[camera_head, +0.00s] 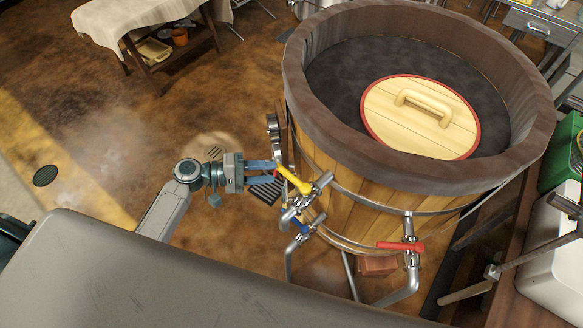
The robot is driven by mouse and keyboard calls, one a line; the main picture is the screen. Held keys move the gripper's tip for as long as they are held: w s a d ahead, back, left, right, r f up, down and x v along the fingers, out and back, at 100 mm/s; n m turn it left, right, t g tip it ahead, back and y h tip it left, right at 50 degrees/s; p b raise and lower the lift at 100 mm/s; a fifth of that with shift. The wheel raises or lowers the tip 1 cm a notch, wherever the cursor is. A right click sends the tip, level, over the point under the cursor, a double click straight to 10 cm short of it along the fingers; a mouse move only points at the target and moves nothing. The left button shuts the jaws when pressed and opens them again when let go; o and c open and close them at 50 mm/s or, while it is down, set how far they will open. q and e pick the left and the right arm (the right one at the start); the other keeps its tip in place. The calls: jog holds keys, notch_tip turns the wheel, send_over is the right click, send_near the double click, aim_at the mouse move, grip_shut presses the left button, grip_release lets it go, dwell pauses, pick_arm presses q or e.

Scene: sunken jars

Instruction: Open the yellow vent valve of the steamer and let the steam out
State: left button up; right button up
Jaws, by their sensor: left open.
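The steamer (350,195) is a big round wooden tub with metal hoops and a dark rim. It stands at the right of the head view. The yellow vent valve handle (294,180) sits on metal pipework at the tub's left side and slants down to the right. My left gripper (276,173) reaches in from the left with its fingers open. Its fingertips are at the upper left end of the yellow handle; I cannot tell whether they touch it. My right gripper is not in view.
A blue-handled valve (301,226) sits just below the yellow one, and a red-handled valve (400,246) is further right. A round wooden lid (420,118) lies inside the tub. A floor drain (265,190) lies under my gripper. Pale haze hangs over the floor at left.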

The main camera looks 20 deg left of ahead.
aim_at(280, 172)
pick_arm(q)
jog(key=p+x, duration=0.2)
jog(key=x, duration=0.4)
jog(key=shift+w+d+r, duration=0.1)
jog(key=shift+d, duration=0.15)
jog(key=shift+w+d, duration=0.15)
jog(key=shift+d, duration=0.2)
jog(key=shift+c, duration=0.2)
grip_shut()
